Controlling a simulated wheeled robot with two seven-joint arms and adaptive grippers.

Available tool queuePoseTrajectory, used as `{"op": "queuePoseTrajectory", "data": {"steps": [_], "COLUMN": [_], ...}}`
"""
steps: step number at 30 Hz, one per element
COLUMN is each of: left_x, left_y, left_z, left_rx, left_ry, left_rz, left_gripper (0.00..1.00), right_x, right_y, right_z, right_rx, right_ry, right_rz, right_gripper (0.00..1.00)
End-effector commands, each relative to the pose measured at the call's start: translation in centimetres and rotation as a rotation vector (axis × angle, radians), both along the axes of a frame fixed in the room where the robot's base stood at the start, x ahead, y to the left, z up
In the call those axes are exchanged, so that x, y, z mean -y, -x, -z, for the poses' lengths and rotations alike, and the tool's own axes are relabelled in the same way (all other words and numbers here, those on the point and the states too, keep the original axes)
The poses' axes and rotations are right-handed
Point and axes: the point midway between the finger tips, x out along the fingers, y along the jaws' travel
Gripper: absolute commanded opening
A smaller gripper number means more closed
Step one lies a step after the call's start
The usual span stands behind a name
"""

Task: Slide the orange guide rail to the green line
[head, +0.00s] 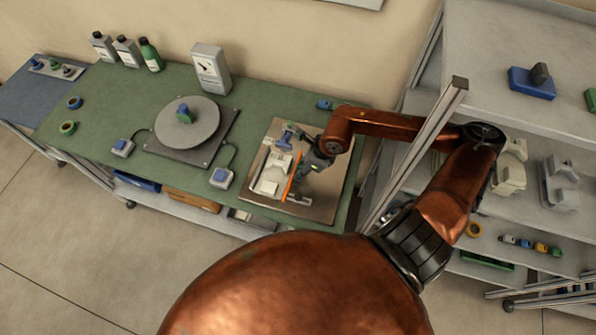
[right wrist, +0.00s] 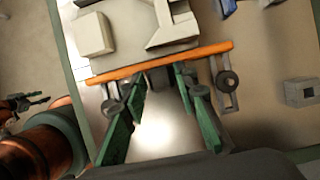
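The orange guide rail (head: 291,184) lies along a pale board (head: 318,212) on the green-topped bench. In the right wrist view the rail (right wrist: 205,50) runs across the picture, with slotted grey brackets near both ends. My right gripper (right wrist: 159,76) is at the rail's near side. Its green fingers are apart, one on each side of a small grey block (right wrist: 159,79) at the rail's middle; I see no clear grip on it. I cannot pick out the green line. A small dark shape (right wrist: 24,103) beside a copper arm looks like my left gripper, too small to read.
Pale blocks (right wrist: 117,20) stand just beyond the rail. A grey box (right wrist: 301,91) sits at right on the board. A shelf post (head: 425,140) rises near my right arm.

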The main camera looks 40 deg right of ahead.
Motion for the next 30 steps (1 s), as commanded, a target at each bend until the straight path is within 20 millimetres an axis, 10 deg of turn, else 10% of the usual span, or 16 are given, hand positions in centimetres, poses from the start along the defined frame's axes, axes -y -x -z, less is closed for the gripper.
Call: {"op": "queuePoseTrajectory", "data": {"steps": [14, 30], "left_x": [-0.5, -0.1], "left_y": [0.4, 0.1], "left_z": [0.0, 0.0], "left_rx": [-0.003, -0.001], "left_ry": [-0.004, -0.001], "left_rz": [-0.001, -0.001], "left_gripper": [0.4, 0.4], "right_x": [0.1, 1.7], "right_y": [0.1, 2.3], "right_z": [-0.3, -6.5], "right_rx": [-0.001, -0.001], "right_ry": [0.003, 0.003], "right_rz": [-0.001, -0.001], "right_gripper": [0.39, 0.39]}}
